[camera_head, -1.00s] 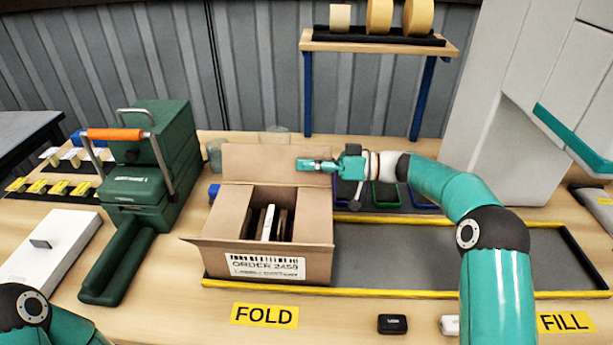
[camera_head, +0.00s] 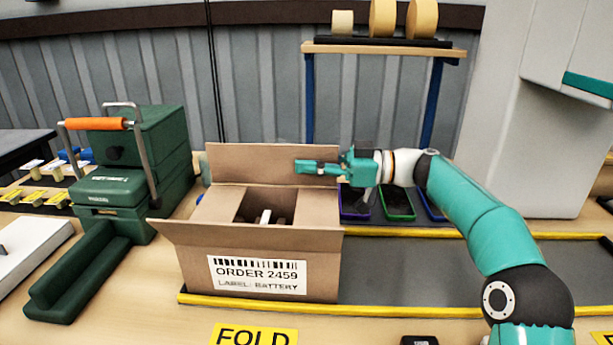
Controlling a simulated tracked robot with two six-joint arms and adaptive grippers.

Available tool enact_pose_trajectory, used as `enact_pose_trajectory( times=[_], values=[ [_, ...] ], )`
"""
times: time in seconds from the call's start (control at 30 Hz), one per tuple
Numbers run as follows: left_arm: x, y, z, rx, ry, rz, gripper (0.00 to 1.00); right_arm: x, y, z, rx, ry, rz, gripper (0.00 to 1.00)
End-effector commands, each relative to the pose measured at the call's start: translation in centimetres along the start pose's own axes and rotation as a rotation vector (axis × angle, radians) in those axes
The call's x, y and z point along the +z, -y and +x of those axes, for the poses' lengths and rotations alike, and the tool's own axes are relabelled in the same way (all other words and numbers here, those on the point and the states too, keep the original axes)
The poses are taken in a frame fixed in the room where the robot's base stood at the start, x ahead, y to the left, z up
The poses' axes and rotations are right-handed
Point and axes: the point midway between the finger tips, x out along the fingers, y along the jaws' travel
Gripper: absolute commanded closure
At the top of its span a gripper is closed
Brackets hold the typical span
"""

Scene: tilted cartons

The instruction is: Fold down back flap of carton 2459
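Carton 2459 (camera_head: 315,266) stands in the middle, its label reading ORDER 2459 facing me. Its back flap (camera_head: 250,162) stands upright along the far edge. Its front flap (camera_head: 210,233) sticks outward towards me. The two side flaps lie inward over the top, leaving a gap in the middle where a white item (camera_head: 265,216) and darker items show. My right gripper (camera_head: 300,166) points left at the right end of the back flap, fingers together and empty. Whether it touches the flap I cannot tell. My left gripper is out of view.
A green machine with an orange handle (camera_head: 97,124) stands left of the carton. Bins (camera_head: 398,203) sit behind right, below a shelf (camera_head: 380,49) with tape rolls. The grey mat (camera_head: 400,265) with yellow edges is clear right of the carton.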

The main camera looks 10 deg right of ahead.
Motion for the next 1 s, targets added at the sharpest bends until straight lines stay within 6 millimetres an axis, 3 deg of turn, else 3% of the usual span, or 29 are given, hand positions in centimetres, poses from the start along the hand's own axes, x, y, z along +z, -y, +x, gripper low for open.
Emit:
enact_pose_trajectory(
  times=[0.4, 0.57, 0.6, 1.0],
  values=[
    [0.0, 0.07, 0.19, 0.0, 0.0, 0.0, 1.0, 0.31, 0.08, -0.02, -0.003, 0.006, -0.005, 1.0],
    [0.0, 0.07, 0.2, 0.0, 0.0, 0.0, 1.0, 0.24, 0.07, -0.03, -0.002, 0.005, -0.005, 0.72],
    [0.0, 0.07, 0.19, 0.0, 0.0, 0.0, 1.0, 0.22, 0.06, -0.03, -0.002, 0.004, -0.006, 0.71],
    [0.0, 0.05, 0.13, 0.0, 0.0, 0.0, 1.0, 0.08, -0.02, -0.84, 0.002, 0.002, -0.007, 0.71]
  ],
)
